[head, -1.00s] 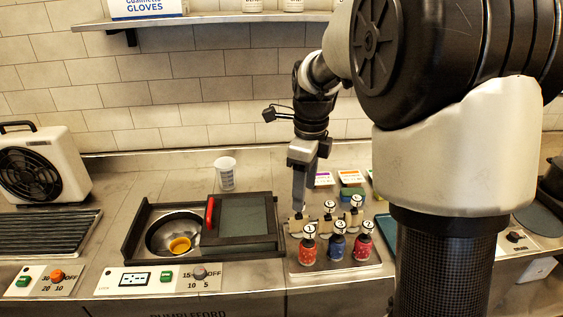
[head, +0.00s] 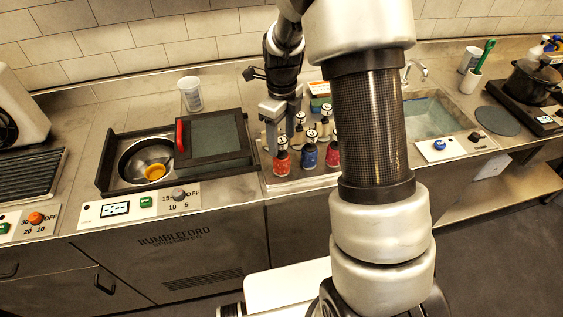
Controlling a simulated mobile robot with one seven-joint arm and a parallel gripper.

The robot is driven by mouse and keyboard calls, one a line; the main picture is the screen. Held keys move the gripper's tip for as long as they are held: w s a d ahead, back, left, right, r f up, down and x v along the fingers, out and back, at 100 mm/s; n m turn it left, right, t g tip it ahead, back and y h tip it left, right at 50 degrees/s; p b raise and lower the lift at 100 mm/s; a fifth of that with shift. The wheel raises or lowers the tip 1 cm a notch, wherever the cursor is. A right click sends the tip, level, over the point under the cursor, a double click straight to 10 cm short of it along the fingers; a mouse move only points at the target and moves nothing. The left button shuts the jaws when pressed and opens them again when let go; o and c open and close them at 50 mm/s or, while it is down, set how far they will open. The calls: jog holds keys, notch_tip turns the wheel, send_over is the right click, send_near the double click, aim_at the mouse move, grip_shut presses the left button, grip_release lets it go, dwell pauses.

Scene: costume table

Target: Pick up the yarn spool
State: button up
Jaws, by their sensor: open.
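Several small coloured items with numbered round tops stand on a tray (head: 300,183): a red one (head: 282,162) at left, a blue one (head: 309,156) in the middle and another red one (head: 332,152) at right. More numbered tops show just behind them. I cannot tell for sure which of these is the yarn spool. My gripper (head: 281,128) points down at the back left of this group, open. Its fingertips are partly hidden behind the front items, and I cannot tell whether they touch anything. My arm covers the area right of the group.
A clear cup (head: 190,94) stands behind. A sink (head: 428,118) and a pot (head: 535,82) are at right.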

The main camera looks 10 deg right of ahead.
aim_at(281, 153)
jog(key=f, duration=0.5)
jog(key=shift+s+a+p, duration=0.1)
jog(key=shift+s+p, duration=0.2)
jog(key=shift+p, duration=0.1)
jog(key=shift+c, duration=0.3)
jog(key=c, duration=1.3)
